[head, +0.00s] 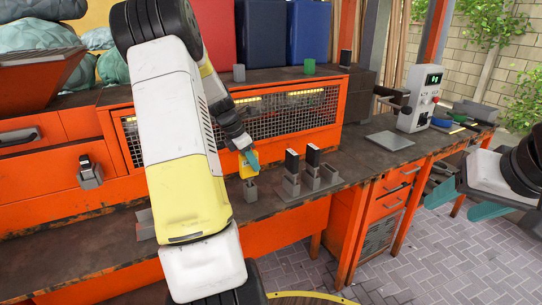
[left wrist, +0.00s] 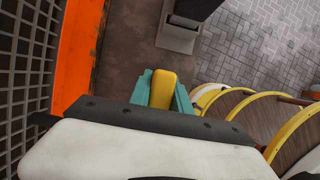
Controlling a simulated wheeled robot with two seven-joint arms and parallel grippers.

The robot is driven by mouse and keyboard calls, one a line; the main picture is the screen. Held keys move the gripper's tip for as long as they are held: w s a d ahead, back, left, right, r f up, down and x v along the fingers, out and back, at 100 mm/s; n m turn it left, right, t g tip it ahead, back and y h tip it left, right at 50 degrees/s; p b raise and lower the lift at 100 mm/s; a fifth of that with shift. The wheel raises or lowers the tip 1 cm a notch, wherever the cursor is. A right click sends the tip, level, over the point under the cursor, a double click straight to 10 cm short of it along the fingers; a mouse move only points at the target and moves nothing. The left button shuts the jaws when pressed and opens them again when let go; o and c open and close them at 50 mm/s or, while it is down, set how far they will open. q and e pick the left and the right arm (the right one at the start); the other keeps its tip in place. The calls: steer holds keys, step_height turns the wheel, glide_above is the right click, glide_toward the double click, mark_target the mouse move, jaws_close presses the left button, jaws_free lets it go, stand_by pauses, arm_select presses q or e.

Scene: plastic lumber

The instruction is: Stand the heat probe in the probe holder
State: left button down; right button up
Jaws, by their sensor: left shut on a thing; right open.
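My left gripper (head: 250,158) has teal fingers closed on a yellow block-shaped handle, which I take to be the heat probe (head: 244,171). In the left wrist view the yellow handle (left wrist: 162,90) sits between the teal fingers (left wrist: 164,88). My right gripper (head: 464,201) is open and empty at the right, beyond the bench.
Two black-topped pieces (head: 291,161) (head: 313,155) stand in grey stands right of the grey block. A flat grey plate (head: 390,140) and a white device with a green display (head: 418,98) stand further right. A mesh-front orange cabinet (head: 285,118) is behind.

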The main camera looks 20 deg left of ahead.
arm_select(q)
steer(key=shift+f, duration=1.15)
steer(key=c, duration=1.1)
jaws_free()
